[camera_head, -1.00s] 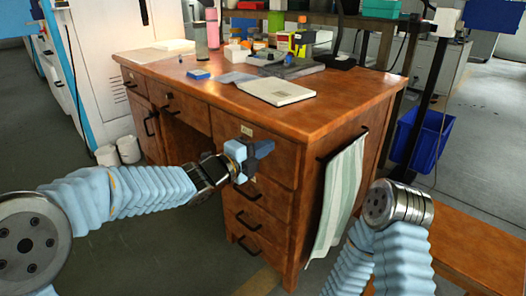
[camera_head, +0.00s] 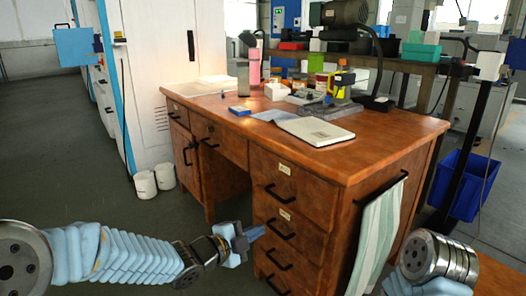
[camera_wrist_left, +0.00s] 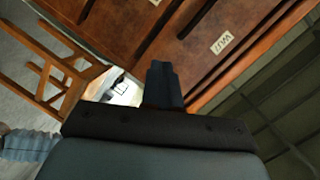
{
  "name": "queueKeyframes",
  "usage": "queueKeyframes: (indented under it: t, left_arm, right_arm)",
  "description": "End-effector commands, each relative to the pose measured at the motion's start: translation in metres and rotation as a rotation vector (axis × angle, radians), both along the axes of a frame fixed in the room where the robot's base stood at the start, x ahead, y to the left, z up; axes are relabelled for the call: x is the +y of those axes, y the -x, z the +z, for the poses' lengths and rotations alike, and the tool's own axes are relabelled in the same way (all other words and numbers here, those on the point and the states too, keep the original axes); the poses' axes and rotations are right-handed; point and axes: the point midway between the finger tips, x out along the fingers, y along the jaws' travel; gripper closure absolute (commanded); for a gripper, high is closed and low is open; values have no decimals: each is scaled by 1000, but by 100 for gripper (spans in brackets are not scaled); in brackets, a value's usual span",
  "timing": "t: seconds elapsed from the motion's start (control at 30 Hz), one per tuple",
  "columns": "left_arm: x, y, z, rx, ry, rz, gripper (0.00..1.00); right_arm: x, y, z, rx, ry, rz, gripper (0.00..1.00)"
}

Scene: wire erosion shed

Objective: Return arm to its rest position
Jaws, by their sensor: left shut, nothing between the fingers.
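My left gripper (camera_head: 250,234) is shut and empty. In the head view it is in front of the wooden desk's (camera_head: 355,163) right-hand drawers (camera_head: 290,195), at about the height of the middle drawers. I cannot tell whether its fingertips touch the desk. In the left wrist view its dark shut fingers (camera_wrist_left: 163,85) point toward the drawer fronts, and a drawer label (camera_wrist_left: 221,43) shows beside them. My right arm shows at the lower right of the head view, but its gripper is out of view.
A striped towel (camera_head: 378,240) hangs on the desk's right side. A blue bin (camera_head: 463,186) is at the right. Two white pots (camera_head: 155,182) stand left of the desk. The floor at the left is clear.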

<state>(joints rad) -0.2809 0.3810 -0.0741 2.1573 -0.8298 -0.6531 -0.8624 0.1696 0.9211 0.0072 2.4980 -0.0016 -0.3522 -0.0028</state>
Motion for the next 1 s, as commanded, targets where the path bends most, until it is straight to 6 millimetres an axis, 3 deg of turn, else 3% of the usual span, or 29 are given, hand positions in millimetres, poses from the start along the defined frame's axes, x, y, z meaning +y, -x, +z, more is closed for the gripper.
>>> queueKeyframes:
  t: [0.03, 0.1, 0.17, 0.2, 0.3, 0.4, 0.5, 0.63, 0.73, 1.0]
  left_arm:
    - [13, 1, -37, 191, 49, 83, 100]
    - [34, 11, -95, 465, 138, 228, 100]
    - [52, 29, -142, 693, 213, 366, 100]
    - [62, 46, -172, 842, 262, 463, 100]
    - [86, 99, -234, 1185, 379, 725, 100]
    - [100, 157, -275, 1460, 474, 977, 100]
    - [108, 206, -298, 1650, 541, 1186, 100]
    - [111, 242, -309, 1775, 584, 1345, 100]
    - [111, 251, -312, 1805, 595, 1387, 100]
    - [111, 250, -313, 1803, 596, 1387, 100]
  right_arm:
    - [1, 0, 15, 0, -1, 1, 34]
    - [2, 1, 25, 0, -2, 4, 34]
    - [3, 1, 33, 0, -3, 4, 34]
    - [3, 1, 38, 1, -3, 6, 34]
    - [5, 2, 50, 2, -4, 8, 34]
    - [6, 3, 60, 1, -6, 11, 34]
    - [7, 3, 66, 2, -7, 13, 34]
    - [7, 3, 69, 2, -7, 14, 34]
    - [8, 3, 69, 2, -7, 14, 34]
    - [7, 3, 68, 1, -7, 14, 34]
